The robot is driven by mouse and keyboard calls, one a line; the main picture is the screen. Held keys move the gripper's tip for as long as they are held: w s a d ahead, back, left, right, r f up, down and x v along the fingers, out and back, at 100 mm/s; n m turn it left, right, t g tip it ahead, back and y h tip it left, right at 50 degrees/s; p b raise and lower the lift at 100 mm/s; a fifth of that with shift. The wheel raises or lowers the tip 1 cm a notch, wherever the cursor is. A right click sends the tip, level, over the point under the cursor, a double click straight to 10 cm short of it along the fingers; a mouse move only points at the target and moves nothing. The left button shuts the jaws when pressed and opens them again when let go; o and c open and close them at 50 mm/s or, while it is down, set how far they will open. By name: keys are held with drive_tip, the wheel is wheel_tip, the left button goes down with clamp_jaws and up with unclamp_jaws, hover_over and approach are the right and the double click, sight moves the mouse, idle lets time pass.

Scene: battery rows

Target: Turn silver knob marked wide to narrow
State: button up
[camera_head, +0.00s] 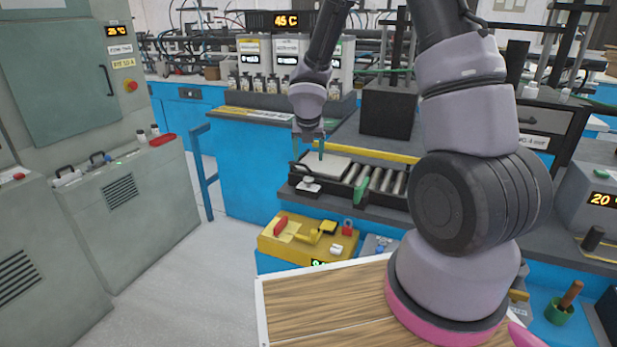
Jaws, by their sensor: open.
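My gripper (308,155) hangs above the left end of a dark bench-top fixture, fingers pointing down. Its two greenish fingers are apart with nothing between them. Below it, a small pale or silver knob-like piece (309,184) sits on the dark front of the fixture, just in front of a light grey plate (324,165). The gripper is above this piece and apart from it. It could be the silver knob, but no "wide" or "narrow" marking is readable at this size, so I cannot tell which way it is turned.
Rollers (391,181) and a green piece (362,187) lie right of the plate. A yellow unit (300,240) with a red lever stands lower in front. A black box (388,110) stands behind. A grey cabinet (126,205) is left, with clear floor (185,270) between.

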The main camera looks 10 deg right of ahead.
sight(308, 179)
drive_tip(key=x, duration=1.1)
clamp_jaws()
drive_tip(key=shift+a+r+m+h, duration=0.1)
drive_tip(key=shift+m+h, duration=0.5)
drive_tip(key=shift+m, duration=0.9)
unclamp_jaws()
drive_tip(key=v, duration=1)
drive_tip(key=shift+r, duration=0.4)
